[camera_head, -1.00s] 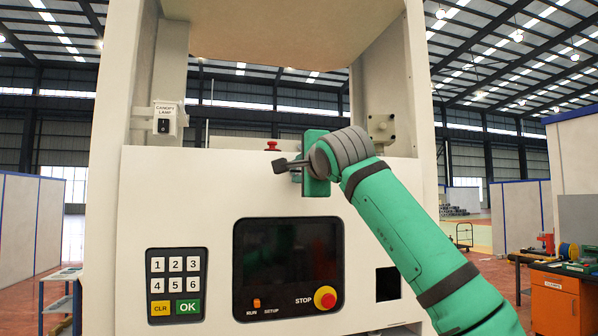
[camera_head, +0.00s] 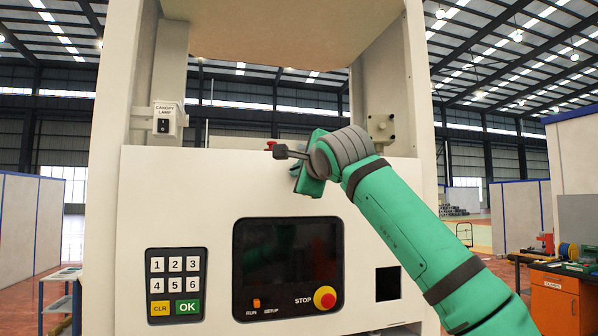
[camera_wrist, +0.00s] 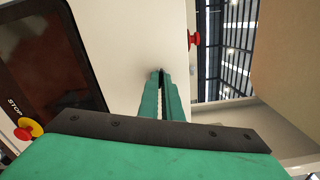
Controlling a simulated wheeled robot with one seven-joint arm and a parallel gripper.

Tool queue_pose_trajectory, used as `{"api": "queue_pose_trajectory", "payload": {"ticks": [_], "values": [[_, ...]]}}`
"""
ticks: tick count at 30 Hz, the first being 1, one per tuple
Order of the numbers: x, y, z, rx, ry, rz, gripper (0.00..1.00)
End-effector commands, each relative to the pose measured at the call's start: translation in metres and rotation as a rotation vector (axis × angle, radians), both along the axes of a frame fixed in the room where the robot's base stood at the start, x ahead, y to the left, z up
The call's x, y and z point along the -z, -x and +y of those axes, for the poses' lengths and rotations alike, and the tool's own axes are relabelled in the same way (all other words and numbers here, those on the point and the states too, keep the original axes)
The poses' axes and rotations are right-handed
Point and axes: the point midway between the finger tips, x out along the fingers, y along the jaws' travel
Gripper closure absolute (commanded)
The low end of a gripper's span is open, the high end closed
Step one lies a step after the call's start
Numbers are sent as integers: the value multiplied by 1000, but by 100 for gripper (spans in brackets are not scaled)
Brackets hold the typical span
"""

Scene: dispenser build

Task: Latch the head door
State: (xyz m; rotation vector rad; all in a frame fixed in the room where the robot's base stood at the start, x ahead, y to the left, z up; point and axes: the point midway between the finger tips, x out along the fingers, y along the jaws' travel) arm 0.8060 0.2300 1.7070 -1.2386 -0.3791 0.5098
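The head door is the wide white front panel (camera_head: 200,215) with the keypad and screen; it stands upright and looks flush with the housing. My gripper (camera_wrist: 161,76) reaches the upper right part of this panel. In the wrist view its green fingers lie close together with a narrow gap, tips at a small dark part on the panel, seemingly the latch (camera_wrist: 154,73). The fingers look shut on it, though they cover most of it.
A red knob (camera_head: 271,145) stands at the panel's top edge, close to my wrist; it also shows in the wrist view (camera_wrist: 194,39). The red STOP button (camera_head: 325,297) is below. A canopy lamp switch (camera_head: 165,119) is at upper left. The space above the panel is open.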

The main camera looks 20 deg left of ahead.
Motion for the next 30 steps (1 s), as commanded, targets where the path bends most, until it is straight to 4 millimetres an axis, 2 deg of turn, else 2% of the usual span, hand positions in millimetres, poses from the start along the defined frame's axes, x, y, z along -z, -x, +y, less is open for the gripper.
{"api": "queue_pose_trajectory", "payload": {"ticks": [30], "values": [[0, 1, 2, -1, -793, 536, 100]]}}
